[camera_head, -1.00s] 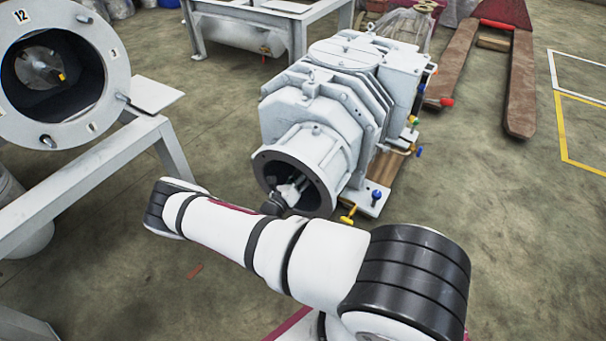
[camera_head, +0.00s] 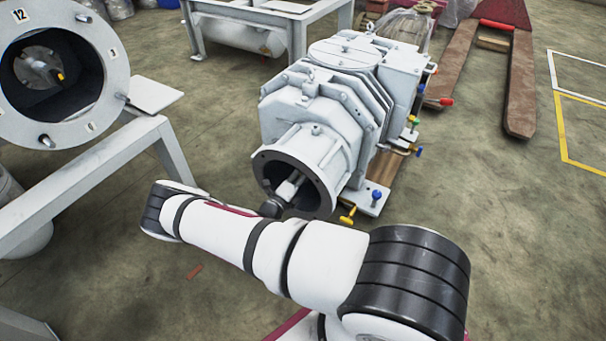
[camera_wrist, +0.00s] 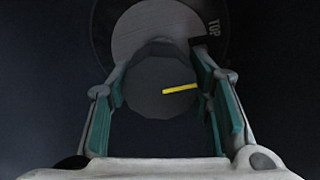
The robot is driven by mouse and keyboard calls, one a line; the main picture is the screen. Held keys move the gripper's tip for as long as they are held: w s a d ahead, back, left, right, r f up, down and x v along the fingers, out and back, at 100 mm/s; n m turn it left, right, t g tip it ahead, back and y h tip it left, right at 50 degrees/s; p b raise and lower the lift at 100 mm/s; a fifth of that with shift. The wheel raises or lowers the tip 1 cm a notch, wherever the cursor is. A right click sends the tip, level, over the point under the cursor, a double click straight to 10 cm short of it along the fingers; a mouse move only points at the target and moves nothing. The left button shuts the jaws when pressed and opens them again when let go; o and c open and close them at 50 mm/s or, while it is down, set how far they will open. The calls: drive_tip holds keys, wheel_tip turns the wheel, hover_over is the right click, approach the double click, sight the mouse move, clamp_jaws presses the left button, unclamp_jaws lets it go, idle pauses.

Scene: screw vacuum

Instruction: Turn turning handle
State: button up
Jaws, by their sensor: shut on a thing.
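The turning handle (camera_wrist: 150,103) is a dark grey round knob with a yellow line on its face, in the middle of the wrist view. The yellow line points right, tilted slightly upward. My gripper (camera_wrist: 163,85) is shut on the handle, with one green-padded finger on each side. Behind it is a paler disc (camera_wrist: 145,35) with a dark piece marked "TOP". In the head view, my arm reaches to the open round flange (camera_head: 322,198) of the grey vacuum pump (camera_head: 325,115). The handle cannot be made out clearly there.
A flange with clock-like numbers (camera_head: 112,55) stands on a frame (camera_head: 80,180) at the left, with a yellow-marked part inside. A metal table (camera_head: 270,15) and a pallet jack (camera_head: 520,90) are behind. Floor at the right is clear.

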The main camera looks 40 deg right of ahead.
idle(0.4)
drive_tip(key=o, duration=1.2)
drive_tip(key=shift+c, duration=0.2)
drive_tip(key=v, duration=1.2)
